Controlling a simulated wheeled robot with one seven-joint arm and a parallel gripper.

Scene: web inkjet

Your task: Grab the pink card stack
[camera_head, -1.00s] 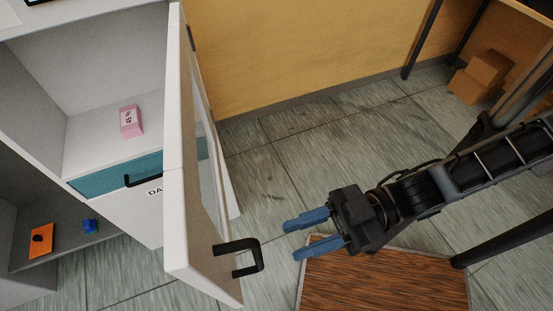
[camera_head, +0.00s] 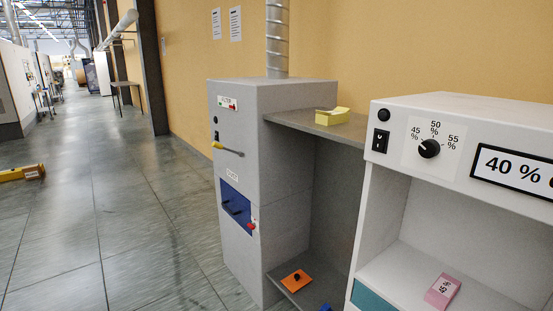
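The pink card stack (camera_head: 442,291) lies on the floor of the open white cabinet compartment (camera_head: 405,254), at the lower right of the head view. It is a small pink block with dark print on its pale top face. Nothing touches it from above. My gripper and arm are out of this view, so how far the gripper is from the stack cannot be told.
A grey cabinet (camera_head: 262,180) with a yellow handle stands left of the white one. A grey shelf (camera_head: 290,118) bears a yellow pad stack (camera_head: 332,117). An orange piece (camera_head: 297,281) and a blue piece (camera_head: 326,307) lie low. The left floor (camera_head: 110,225) is mostly clear.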

